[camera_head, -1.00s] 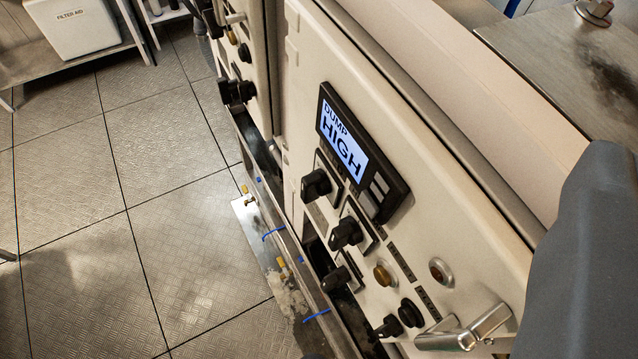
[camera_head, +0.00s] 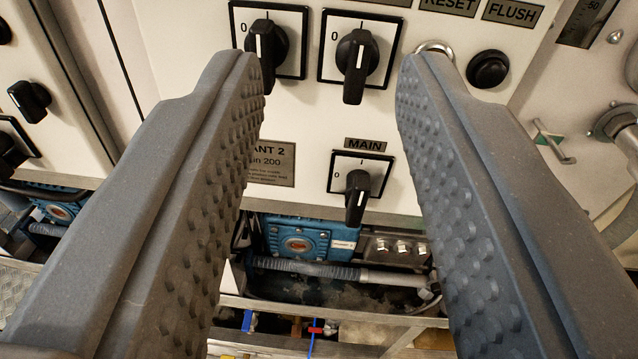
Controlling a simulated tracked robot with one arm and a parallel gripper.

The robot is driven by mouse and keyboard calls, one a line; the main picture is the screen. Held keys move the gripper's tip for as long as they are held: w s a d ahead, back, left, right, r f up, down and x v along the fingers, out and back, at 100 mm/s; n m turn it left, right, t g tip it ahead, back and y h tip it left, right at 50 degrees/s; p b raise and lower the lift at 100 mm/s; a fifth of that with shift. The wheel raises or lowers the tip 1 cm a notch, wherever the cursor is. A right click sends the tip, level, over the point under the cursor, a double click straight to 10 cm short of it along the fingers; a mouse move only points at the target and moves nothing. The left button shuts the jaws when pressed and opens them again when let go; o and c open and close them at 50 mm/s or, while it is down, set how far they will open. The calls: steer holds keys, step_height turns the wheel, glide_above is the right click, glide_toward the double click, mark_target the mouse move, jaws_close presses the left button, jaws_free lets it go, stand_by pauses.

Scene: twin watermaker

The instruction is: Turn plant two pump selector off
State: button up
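My gripper (camera_head: 335,65) is open and empty, its two dark studded fingers reaching up the picture towards a cream panel. Between the fingertips are two black rotary selectors on white square plates. The upper left selector (camera_head: 265,45) is partly covered by the left fingertip. The upper middle selector (camera_head: 357,62) shows fully, with its handle upright and its white line towards the I mark. Labels above these two are out of view, so I cannot tell which is the pump selector. A plate (camera_head: 272,165) ending "ANT 2" is partly hidden by the left finger.
The MAIN selector (camera_head: 357,192) sits lower on the panel, handle upright. A black button (camera_head: 488,69) is right of the right fingertip, below the RESET and FLUSH labels. A blue pump (camera_head: 297,240) and hoses lie under the panel. Another panel's knob (camera_head: 30,100) is at left.

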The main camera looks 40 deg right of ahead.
mark_target(357, 71)
steer(key=s+a+f+m+h, duration=0.1)
steer(key=s+f+m, duration=0.1)
steer(key=s+f, duration=0.15)
steer(key=shift+g, duration=0.3)
steer(key=p+x, duration=0.1)
steer(key=x, duration=1.2)
steer(key=shift+w+d+f, duration=0.2)
steer(key=shift+w, duration=0.15)
